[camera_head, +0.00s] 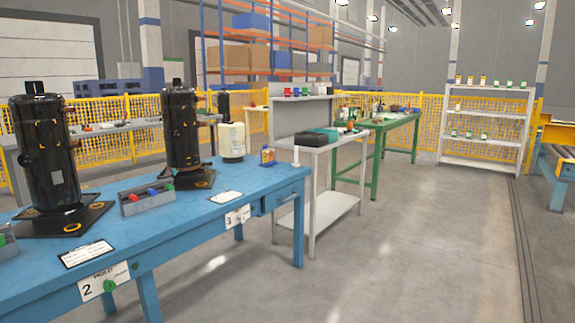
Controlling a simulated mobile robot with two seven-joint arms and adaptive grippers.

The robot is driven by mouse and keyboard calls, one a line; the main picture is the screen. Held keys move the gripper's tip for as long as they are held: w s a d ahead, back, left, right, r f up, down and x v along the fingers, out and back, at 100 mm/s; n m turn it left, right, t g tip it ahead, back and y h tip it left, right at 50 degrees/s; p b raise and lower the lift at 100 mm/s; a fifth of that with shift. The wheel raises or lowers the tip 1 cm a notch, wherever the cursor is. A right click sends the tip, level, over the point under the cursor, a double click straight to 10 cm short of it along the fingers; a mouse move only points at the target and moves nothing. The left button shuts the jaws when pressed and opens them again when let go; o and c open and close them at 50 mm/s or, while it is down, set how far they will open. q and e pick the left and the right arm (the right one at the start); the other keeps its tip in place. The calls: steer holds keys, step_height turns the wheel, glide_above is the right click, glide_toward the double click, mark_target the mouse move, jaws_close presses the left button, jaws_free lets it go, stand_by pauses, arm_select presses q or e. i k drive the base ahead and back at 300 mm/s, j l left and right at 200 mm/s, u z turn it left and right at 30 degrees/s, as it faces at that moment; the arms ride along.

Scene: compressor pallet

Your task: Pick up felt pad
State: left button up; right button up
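I cannot pick out a felt pad in the head view; any small pad is too small or hidden to tell. Neither of my grippers shows in this view. Two black upright compressors stand on the blue workbench (180,215) at the left: a near one (43,150) and a farther one (182,128). Each stands on a dark base plate. A grey tray (132,209) with red, blue and green items lies between them.
A white shelf (489,115) stands at the back right. The floor (430,240) right of the blue workbench is clear.

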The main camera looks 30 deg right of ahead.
mark_target(296, 165)
steer(key=z, duration=1.1)
steer(key=i+l+z, duration=0.4)
steer(key=i, duration=0.55)
steer(key=i+l+z, duration=0.1)
steer(key=i+z, duration=0.35)
steer(key=i, duration=0.55)
steer(key=i+u, duration=0.1)
steer(key=i, duration=0.75)
steer(key=i+l+u, duration=0.1)
steer(key=i, duration=0.7)
steer(key=i+l+u, duration=0.1)
steer(key=i+u, duration=0.25)
steer(key=i+l+u, duration=0.55)
steer(key=i+u, duration=0.15)
